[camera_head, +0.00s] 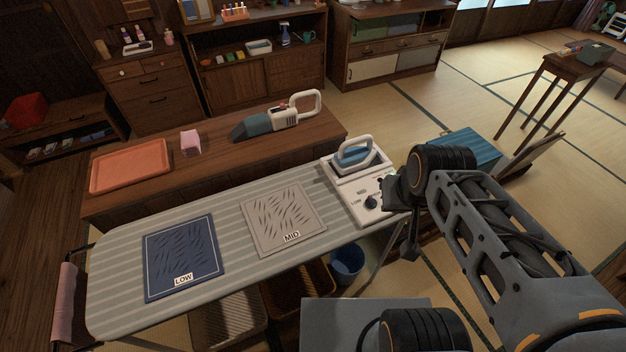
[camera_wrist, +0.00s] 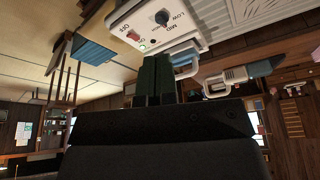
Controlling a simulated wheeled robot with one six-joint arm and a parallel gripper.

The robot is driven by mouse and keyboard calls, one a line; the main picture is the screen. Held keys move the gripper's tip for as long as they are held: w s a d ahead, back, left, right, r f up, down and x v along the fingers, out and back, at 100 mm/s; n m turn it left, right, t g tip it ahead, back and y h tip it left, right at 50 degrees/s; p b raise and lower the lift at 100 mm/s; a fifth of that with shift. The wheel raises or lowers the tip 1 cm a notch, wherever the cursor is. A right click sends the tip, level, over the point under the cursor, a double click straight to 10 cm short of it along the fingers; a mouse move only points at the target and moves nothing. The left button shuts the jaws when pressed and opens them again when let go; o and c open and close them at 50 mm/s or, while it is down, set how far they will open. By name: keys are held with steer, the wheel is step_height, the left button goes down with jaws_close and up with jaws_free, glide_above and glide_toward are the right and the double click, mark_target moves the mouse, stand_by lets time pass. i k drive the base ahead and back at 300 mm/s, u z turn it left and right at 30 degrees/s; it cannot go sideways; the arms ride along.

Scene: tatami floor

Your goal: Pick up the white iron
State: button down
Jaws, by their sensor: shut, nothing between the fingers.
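The white iron (camera_head: 353,152), with a blue lower body, sits on a white dial unit (camera_head: 364,209) at the right end of the ironing board. In the wrist view the iron (camera_wrist: 184,62) shows partly, its handle just beside my fingers. My gripper (camera_head: 390,188) is at the unit's right edge, close to the dial and nearer the camera than the iron. In the wrist view the two dark fingers of my gripper (camera_wrist: 156,75) are together and empty, hiding part of the iron. I cannot tell whether they touch the unit.
The striped ironing board (camera_head: 130,235) holds a blue LOW mat (camera_head: 183,262) and a grey MID mat (camera_head: 283,212). Behind it, a wooden bench (camera_head: 222,155) carries an orange tray (camera_head: 130,166), a pink block (camera_head: 190,142) and a handheld vacuum (camera_head: 277,117). A blue bin (camera_head: 347,262) stands below.

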mark_target(346, 162)
steer(key=u, duration=2.6)
steer(key=k, duration=1.25)
steer(key=z, duration=1.35)
steer(key=i, duration=1)
steer(key=z, duration=0.05)
